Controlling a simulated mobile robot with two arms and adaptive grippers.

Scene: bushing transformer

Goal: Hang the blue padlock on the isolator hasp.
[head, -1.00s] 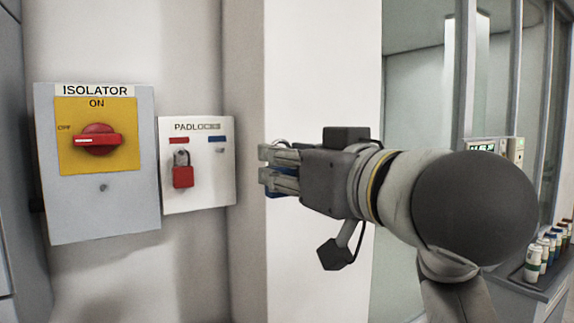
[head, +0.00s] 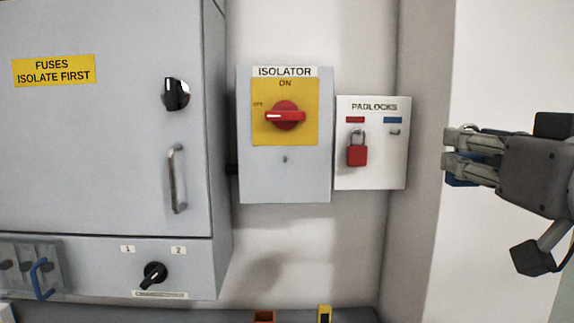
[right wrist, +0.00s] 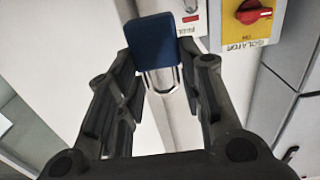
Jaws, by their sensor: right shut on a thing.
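The blue padlock (head: 461,181) is held in my right gripper (head: 448,152), mostly hidden by the fingers in the head view. In the right wrist view, its blue body (right wrist: 152,42) and metal shackle (right wrist: 163,82) show between the fingers. The grey isolator box (head: 255,175) is left of the gripper, well apart from it. Its red handle (head: 286,117) lies horizontal on a yellow plate, its white mark toward OFF. A small dark fitting (head: 285,159), perhaps the hasp, sits below the plate. My left gripper is not in view.
The white padlocks board (head: 370,180) stands between the isolator and my gripper. A red padlock (head: 357,153) hangs there; the hook (head: 395,132) under the blue label is empty. A grey fuse cabinet (head: 100,150) with a protruding handle (head: 178,178) stands at left.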

